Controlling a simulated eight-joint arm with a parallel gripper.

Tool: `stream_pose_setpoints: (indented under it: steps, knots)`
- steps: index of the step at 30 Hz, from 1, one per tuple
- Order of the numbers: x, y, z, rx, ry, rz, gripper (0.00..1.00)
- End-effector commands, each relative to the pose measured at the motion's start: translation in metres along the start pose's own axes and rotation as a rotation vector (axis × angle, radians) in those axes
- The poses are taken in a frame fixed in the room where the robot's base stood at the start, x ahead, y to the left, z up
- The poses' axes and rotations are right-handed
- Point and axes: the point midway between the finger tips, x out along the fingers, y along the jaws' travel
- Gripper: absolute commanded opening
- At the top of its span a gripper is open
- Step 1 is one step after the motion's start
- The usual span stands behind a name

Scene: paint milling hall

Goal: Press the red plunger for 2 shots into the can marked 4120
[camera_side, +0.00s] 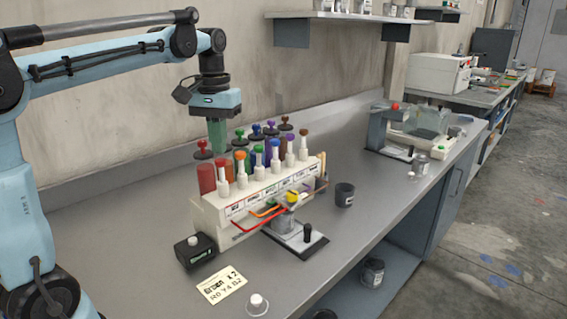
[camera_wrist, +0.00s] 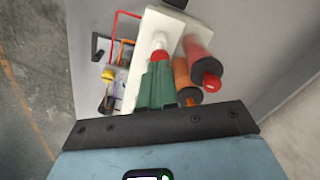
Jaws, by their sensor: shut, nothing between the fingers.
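The red plunger (camera_side: 223,160) is a red knob on a white stem at the left end of the cream dispenser (camera_side: 213,218). It also shows in the wrist view (camera_wrist: 160,56), right at the green fingertips. My gripper (camera_side: 217,149) is shut and empty, pointing down just above the red plunger; whether it touches the knob I cannot tell. A dark can (camera_side: 344,194) with a pale label stands on the bench right of the dispenser, apart from the spouts. Its marking is too small to read, so I cannot tell which can is 4120.
More coloured plungers and upright cylinders line the dispenser. A stand with a black-knobbed lever (camera_side: 308,231) sits before it. A small black box (camera_side: 195,250) and a handwritten card (camera_side: 222,285) lie at the front left. Another device (camera_side: 390,130) stands farther right; bench between is mostly clear.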

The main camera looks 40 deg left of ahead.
Motion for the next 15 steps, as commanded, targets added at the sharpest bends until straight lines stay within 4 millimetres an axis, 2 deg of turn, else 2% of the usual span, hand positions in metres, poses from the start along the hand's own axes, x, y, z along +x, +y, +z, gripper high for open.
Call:
stream_pose_setpoints:
  steps: [15]
  knots:
    - [0.0055, 0.0000, -0.0001, 0.000, 0.000, 0.000, 0.00]
